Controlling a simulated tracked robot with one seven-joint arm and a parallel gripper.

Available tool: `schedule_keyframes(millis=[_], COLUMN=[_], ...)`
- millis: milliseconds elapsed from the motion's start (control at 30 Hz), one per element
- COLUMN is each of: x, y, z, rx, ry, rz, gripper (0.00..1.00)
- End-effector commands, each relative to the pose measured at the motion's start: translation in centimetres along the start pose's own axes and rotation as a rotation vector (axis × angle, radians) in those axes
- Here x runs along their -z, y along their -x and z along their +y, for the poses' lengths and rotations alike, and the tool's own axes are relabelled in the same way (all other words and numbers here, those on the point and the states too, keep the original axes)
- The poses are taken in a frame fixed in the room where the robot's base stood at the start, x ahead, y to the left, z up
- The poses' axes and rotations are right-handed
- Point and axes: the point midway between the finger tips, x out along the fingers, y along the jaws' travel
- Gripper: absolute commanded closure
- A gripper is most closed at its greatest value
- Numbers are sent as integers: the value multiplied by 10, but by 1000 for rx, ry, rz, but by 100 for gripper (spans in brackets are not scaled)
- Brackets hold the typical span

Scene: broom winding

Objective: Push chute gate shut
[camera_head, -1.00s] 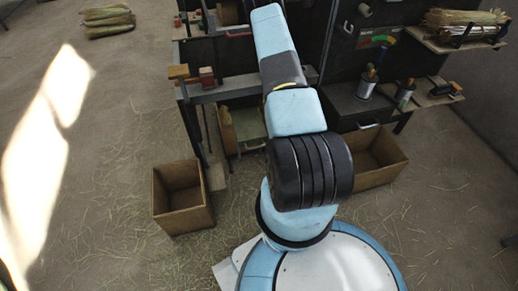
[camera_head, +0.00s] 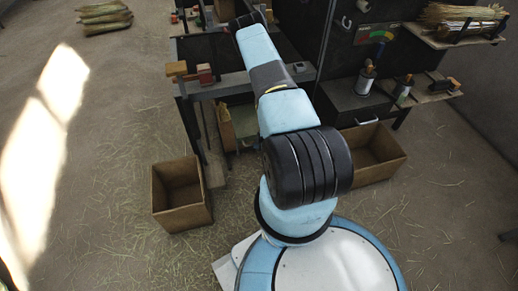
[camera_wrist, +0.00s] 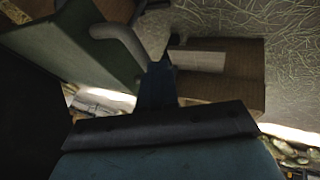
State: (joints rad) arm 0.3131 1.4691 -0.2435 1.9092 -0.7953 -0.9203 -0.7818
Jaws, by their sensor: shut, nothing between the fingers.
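The green panel (camera_wrist: 75,38) with a curved grey handle (camera_wrist: 120,42) looks like the chute gate. It fills the upper left of the wrist view. In the head view a narrow greenish strip of it (camera_head: 244,121) shows under the bench, mostly hidden by my arm. My gripper (camera_wrist: 160,70) is shut and empty in the wrist view, just right of the handle. I cannot tell whether it touches the handle or how far the gate stands open. In the head view my gripper is hidden beyond my arm.
An open wooden box (camera_head: 182,197) stands on the floor at left, and another (camera_head: 374,155) at right of my arm. A bench with tan and red blocks (camera_head: 205,74) and a dark cabinet (camera_head: 362,103) with cans lie beyond.

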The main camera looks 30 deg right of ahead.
Motion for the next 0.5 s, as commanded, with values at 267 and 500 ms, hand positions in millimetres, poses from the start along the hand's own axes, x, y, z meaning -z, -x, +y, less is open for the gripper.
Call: schedule_keyframes(millis=[267,500], x=[0,3], y=[-4,-5], z=[5,5], rx=[1,1], ry=[1,3], rz=[0,1], gripper=[100,100])
